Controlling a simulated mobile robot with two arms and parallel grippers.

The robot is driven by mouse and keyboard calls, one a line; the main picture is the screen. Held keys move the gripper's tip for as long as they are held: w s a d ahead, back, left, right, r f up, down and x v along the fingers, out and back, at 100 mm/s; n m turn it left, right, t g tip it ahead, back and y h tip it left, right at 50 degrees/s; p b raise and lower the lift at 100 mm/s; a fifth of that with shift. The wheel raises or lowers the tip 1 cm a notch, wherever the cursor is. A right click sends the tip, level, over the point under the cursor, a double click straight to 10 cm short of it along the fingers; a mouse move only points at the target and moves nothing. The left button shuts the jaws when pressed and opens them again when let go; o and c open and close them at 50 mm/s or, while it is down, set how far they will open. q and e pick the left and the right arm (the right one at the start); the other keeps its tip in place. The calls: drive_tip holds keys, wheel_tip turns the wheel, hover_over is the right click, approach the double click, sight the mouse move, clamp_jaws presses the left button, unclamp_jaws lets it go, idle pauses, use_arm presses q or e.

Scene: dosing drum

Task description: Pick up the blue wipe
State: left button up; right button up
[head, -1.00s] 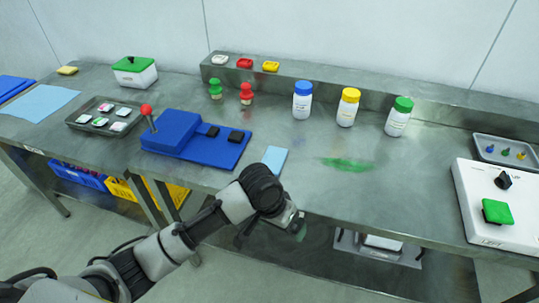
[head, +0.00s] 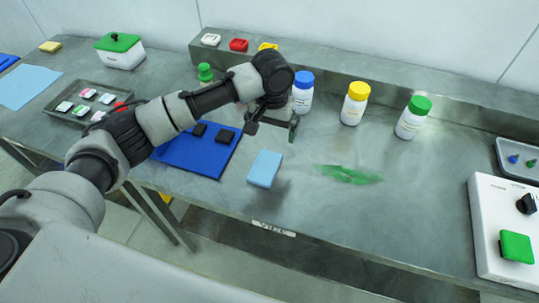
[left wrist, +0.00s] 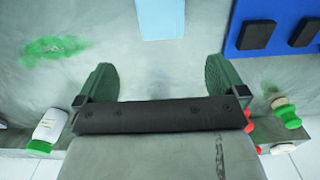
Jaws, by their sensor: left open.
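The blue wipe (head: 265,169) is a small light-blue rectangle lying on the steel table, just right of the blue board. It also shows at the top edge of the left wrist view (left wrist: 160,18), partly cut off. My left gripper (head: 272,126) is above the table, behind the wipe and apart from it. In the left wrist view its two green fingers (left wrist: 160,78) are spread wide with nothing between them. My right gripper is not in view.
A blue board (head: 208,158) with black blocks lies left of the wipe. White bottles with blue (head: 303,92), yellow (head: 355,103) and green (head: 413,118) caps stand behind and right. A green smear (head: 348,174) lies right of the wipe. A larger light-blue sheet (head: 28,87) lies far left.

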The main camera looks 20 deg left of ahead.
sight(267, 160)
use_arm(q)
drive_tip(key=f, duration=0.1)
drive_tip(key=s+f, duration=0.1)
drive_tip(key=f, duration=0.1)
drive_tip(key=shift+s+f, duration=0.15)
drive_tip(key=shift+s, duration=0.2)
drive_tip(key=shift+w+f, duration=0.2)
drive_tip(key=shift+f, duration=0.5)
drive_tip(key=f, duration=0.1)
drive_tip(key=f+p, duration=0.1)
drive_tip(key=f, duration=0.1)
drive_tip(key=s+f, duration=0.1)
drive_tip(key=shift+s+a+f, duration=0.1)
drive_tip(key=shift+a+f, duration=0.05)
drive_tip(key=shift+a, duration=0.1)
drive_tip(key=shift+f, duration=0.3)
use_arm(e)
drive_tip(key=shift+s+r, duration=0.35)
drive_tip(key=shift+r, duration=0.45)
use_arm(q)
drive_tip(key=shift+c, duration=0.5)
drive_tip(key=c, duration=0.9)
drive_tip(key=shift+r, duration=0.1)
